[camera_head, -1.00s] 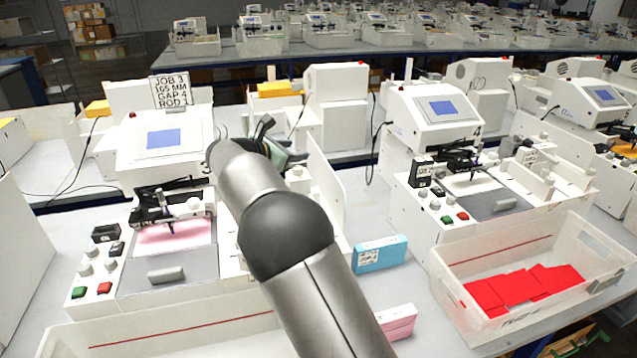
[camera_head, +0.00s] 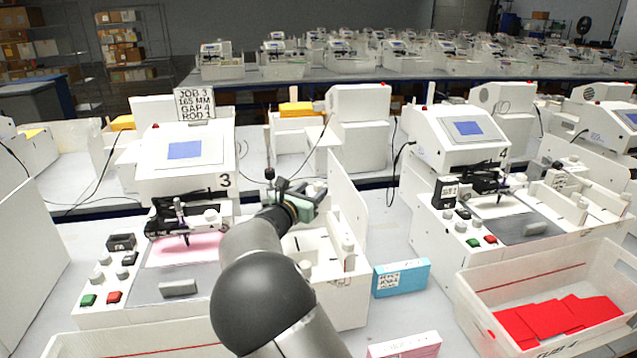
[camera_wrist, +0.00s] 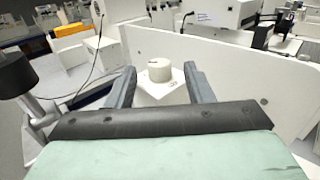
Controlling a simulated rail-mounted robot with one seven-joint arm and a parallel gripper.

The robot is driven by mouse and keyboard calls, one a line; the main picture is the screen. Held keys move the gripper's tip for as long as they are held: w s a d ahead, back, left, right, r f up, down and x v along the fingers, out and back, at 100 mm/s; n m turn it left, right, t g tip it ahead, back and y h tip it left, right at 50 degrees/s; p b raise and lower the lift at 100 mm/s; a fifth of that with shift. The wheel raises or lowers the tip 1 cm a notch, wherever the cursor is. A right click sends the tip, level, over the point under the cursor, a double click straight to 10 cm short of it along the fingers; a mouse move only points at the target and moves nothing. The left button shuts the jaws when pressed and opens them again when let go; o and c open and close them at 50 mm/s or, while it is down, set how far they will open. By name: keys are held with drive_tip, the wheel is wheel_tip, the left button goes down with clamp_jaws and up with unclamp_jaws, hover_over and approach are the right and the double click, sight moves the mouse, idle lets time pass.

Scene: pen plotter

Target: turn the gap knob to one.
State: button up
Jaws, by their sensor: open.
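A white round knob (camera_wrist: 159,70) on a white block (camera_wrist: 160,92) shows in the wrist view, with a small dark mark on its top. It stands between the two dark fingers of my gripper (camera_wrist: 161,82), a little beyond them, with room on both sides. The fingers are open and hold nothing. Whether they touch the knob I cannot tell. In the head view my gripper (camera_head: 295,184) is over the back right part of the plotter marked 3 (camera_head: 186,175), and it hides the knob there. The knob's scale is too small to read.
An upright white panel (camera_head: 348,205) stands just right of my gripper; it also shows in the wrist view (camera_wrist: 225,75). A sign (camera_head: 194,104) reads JOB 3, 165 MM, GAP 4, ROD 1. A blue box (camera_head: 401,278) and a bin of red sheets (camera_head: 470,300) lie to the right.

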sight(316, 187)
drive_tip(key=shift+p+x, duration=0.35)
drive_tip(key=shift+x, duration=1.8)
drive_tip(key=c, duration=1)
drive_tip(key=shift+o, duration=0.2)
